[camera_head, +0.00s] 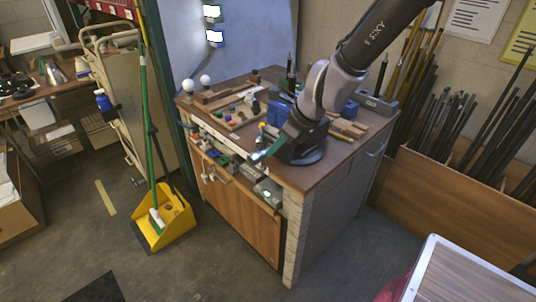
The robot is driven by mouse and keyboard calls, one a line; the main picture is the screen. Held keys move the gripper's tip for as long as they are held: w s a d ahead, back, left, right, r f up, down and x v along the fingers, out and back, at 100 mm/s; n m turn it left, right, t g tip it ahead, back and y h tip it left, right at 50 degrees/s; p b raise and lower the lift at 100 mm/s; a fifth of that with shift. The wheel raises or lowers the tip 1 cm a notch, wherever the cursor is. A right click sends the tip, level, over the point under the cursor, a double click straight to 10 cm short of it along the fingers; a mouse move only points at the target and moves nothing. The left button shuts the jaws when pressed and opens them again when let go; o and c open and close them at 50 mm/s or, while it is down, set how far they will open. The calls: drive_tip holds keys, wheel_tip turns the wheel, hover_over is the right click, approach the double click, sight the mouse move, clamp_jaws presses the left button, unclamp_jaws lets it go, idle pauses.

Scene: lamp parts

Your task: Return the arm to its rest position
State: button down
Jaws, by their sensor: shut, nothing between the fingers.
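My arm comes in from the top right and bends down over the wooden workbench (345,155). Its dark wrist covers part of the bench top near the front edge. My gripper (257,155) shows small at the lower left of the wrist, shut and empty. It appears in front of the bench's front edge. I cannot tell its height above the bench. Two white round bulbs (205,80) stand at the bench's back left corner. A wooden tray (236,122) with small parts lies left of my wrist. What lies behind the wrist is hidden.
Blue bins (278,112) and a grey box (377,103) stand on the bench around my arm. A shelf below its front edge holds small items. A yellow dustpan (165,222) with a green-handled broom stands left. Dark rods fill a wooden rack (440,195) at right. Floor before the bench is clear.

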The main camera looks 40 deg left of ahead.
drive_tip(key=shift+s+v, duration=0.25)
drive_tip(key=shift+v, duration=0.9)
drive_tip(key=shift+s+v, duration=0.25)
drive_tip(key=shift+v, duration=0.9)
drive_tip(key=shift+w+r, duration=0.1)
drive_tip(key=w+d+r+n+t+y, duration=0.1)
drive_tip(key=w+d+r+n+t, duration=0.15)
drive_tip(key=w+d+r, duration=1)
drive_tip(key=w+d+r+n+t, duration=0.1)
drive_tip(key=w+d+r+n, duration=0.1)
drive_tip(key=w+d+r, duration=0.35)
drive_tip(key=w+d+r+n, duration=0.1)
drive_tip(key=w+d+r, duration=0.2)
drive_tip(key=d+r, duration=0.4)
drive_tip(key=d+r+n+t+h, duration=0.1)
drive_tip(key=d+r+n+t, duration=0.15)
drive_tip(key=d, duration=0.85)
drive_tip(key=d+r+n+t+h, duration=0.1)
drive_tip(key=d+r, duration=0.2)
drive_tip(key=d, duration=0.8)
drive_tip(key=s+d+n+t+h, duration=0.1)
drive_tip(key=s+d+n+h, duration=0.1)
drive_tip(key=s+d, duration=0.6)
drive_tip(key=d+h, duration=0.1)
drive_tip(key=d, duration=0.4)
drive_tip(key=shift+s+d+t, duration=0.15)
drive_tip(key=shift+d+t, duration=0.05)
drive_tip(key=shift+t, duration=0.2)
